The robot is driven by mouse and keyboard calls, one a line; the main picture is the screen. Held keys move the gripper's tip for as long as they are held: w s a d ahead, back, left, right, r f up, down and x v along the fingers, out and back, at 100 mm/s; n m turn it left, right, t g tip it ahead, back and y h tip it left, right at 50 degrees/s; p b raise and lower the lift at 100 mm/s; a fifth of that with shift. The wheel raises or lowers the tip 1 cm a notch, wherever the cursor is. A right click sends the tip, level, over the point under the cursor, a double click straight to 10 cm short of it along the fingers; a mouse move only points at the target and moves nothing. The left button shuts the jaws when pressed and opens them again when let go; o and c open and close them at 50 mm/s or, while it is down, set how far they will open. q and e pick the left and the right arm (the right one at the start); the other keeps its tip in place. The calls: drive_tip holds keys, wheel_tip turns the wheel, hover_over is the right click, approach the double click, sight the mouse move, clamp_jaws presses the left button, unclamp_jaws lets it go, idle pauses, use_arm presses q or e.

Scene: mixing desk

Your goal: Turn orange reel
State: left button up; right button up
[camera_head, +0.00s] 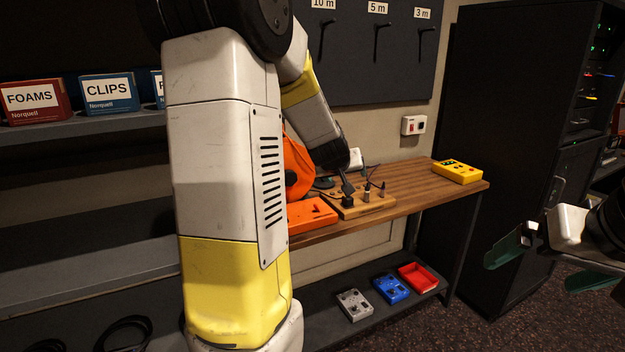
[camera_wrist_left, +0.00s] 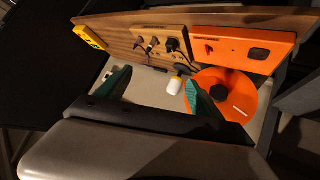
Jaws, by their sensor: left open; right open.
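The orange reel (camera_head: 299,170) stands at the back left of the wooden desk in the head view, largely hidden behind my left arm. In the left wrist view its round orange face (camera_wrist_left: 240,85) with a dark hub shows at the right, partly behind one finger. My left gripper (camera_wrist_left: 158,92) is open, its green fingers apart. A small white-and-yellow cylinder (camera_wrist_left: 175,85) shows between the fingers, close to the right one; I cannot tell whether it is joined to the reel or touched. My right gripper (camera_head: 548,262) is open and empty at the right, away from the desk.
On the desk (camera_head: 415,178) are an orange box (camera_head: 314,216), a wooden block (camera_head: 362,205) with upright plugs, and a yellow box (camera_head: 457,171). Grey (camera_head: 354,305), blue (camera_head: 391,288) and red (camera_head: 419,277) items lie on the lower shelf. A black rack (camera_head: 510,120) stands at the right.

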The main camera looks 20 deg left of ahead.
use_arm(q)
drive_tip(key=w+a+f+n+y, duration=0.2)
drive_tip(key=w+a+f+y, duration=0.4)
drive_tip(key=w+a+f, duration=0.3)
drive_tip(key=t+y, duration=0.1)
drive_tip(key=y, duration=0.6)
approach(290, 179)
drive_tip(key=x, duration=0.3)
drive_tip(key=shift+m, duration=0.4)
drive_tip(key=x, duration=0.7)
drive_tip(key=shift+w+a, duration=0.1)
drive_tip(key=shift+w, duration=0.05)
clamp_jaws()
